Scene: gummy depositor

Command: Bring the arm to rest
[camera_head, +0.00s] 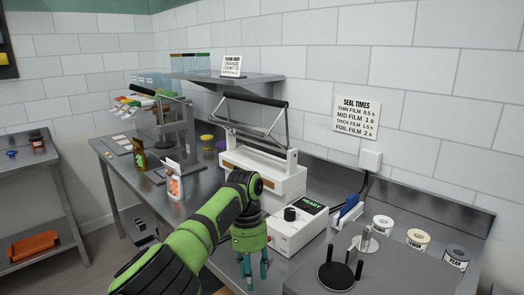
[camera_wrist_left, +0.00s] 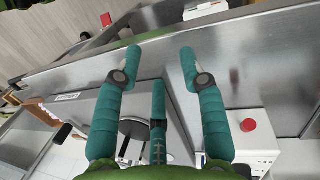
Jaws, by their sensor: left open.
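My left arm reaches in from the bottom of the head view, in green and black. My left gripper (camera_head: 254,276) points down with its teal fingers apart. It is in front of the white sealing machine (camera_head: 288,188) and left of the white control box (camera_head: 292,236), whose display reads READY. In the left wrist view the same gripper (camera_wrist_left: 160,60) has its fingers spread with nothing between them. My right gripper is in neither view.
The steel bench (camera_head: 388,272) runs along the tiled wall. A black round plate with posts (camera_head: 336,276) and labelled tubs (camera_head: 417,240) stand at right. Pouches (camera_head: 174,180) stand at left. A shelf (camera_head: 228,83) overhangs the bench. A red button (camera_wrist_left: 249,125) shows in the wrist view.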

